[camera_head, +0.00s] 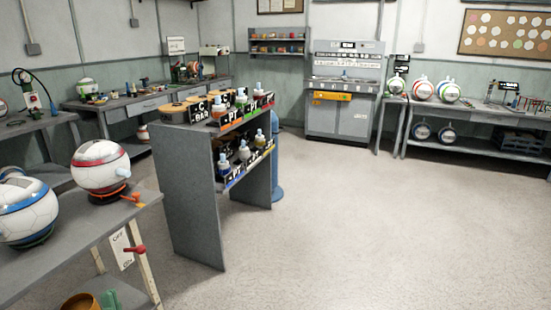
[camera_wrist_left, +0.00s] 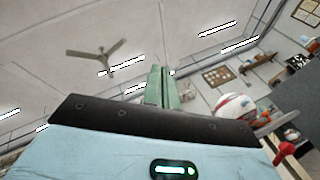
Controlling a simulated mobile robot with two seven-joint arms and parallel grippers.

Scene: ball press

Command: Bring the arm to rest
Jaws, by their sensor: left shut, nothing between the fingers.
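My left gripper shows in the left wrist view (camera_wrist_left: 163,85), with its two pale green fingers together and nothing between them. It points up toward the ceiling. In the head view only a small green part of it (camera_head: 110,298) shows at the bottom left, below the front edge of the workbench (camera_head: 75,240). The rest of the left arm is hidden or out of frame. My right gripper is in neither view.
On the near workbench sit a red-and-white ball (camera_head: 100,167) and a blue-and-white ball (camera_head: 30,215). A grey shelf rack (camera_head: 190,195) with labelled bottles stands beyond. The floor (camera_head: 370,220) on the right is clear.

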